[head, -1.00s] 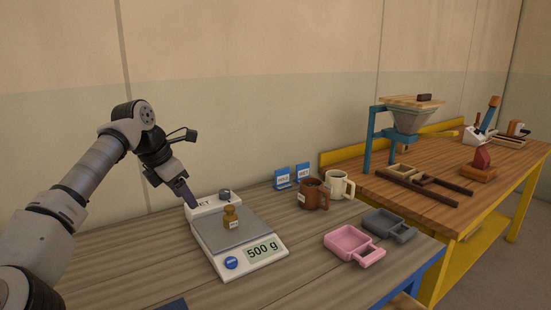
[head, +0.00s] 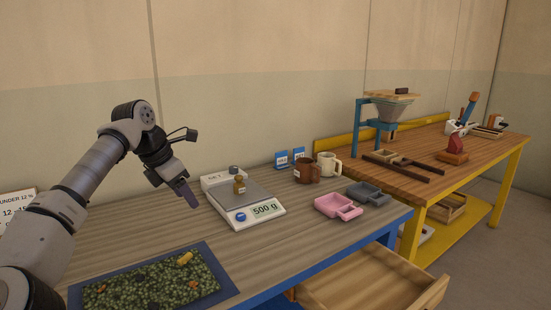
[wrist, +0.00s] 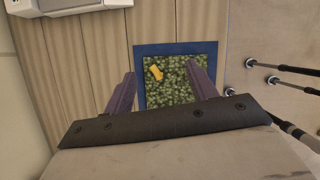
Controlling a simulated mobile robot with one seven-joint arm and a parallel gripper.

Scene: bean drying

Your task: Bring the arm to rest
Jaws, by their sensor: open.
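My gripper (head: 189,196) hangs over the near bench, just left of the white scale, with its fingers pointing down. In the wrist view my gripper (wrist: 165,90) has its two fingers spread apart with nothing between them in its grasp. The scale (head: 261,223) reads 500 g and a brass weight (head: 240,185) stands on its plate. A blue-edged tray (head: 230,285) of green beans with a yellow piece (head: 184,258) on it lies at the front; the tray (wrist: 139,65) also shows beyond the fingers in the wrist view.
A brown mug (head: 307,171), a cream mug (head: 328,164), a pink scoop (head: 335,206) and a grey scoop (head: 368,193) stand right of the scale. An open drawer (head: 375,280) juts out below the bench. The bench between tray and scale is clear.

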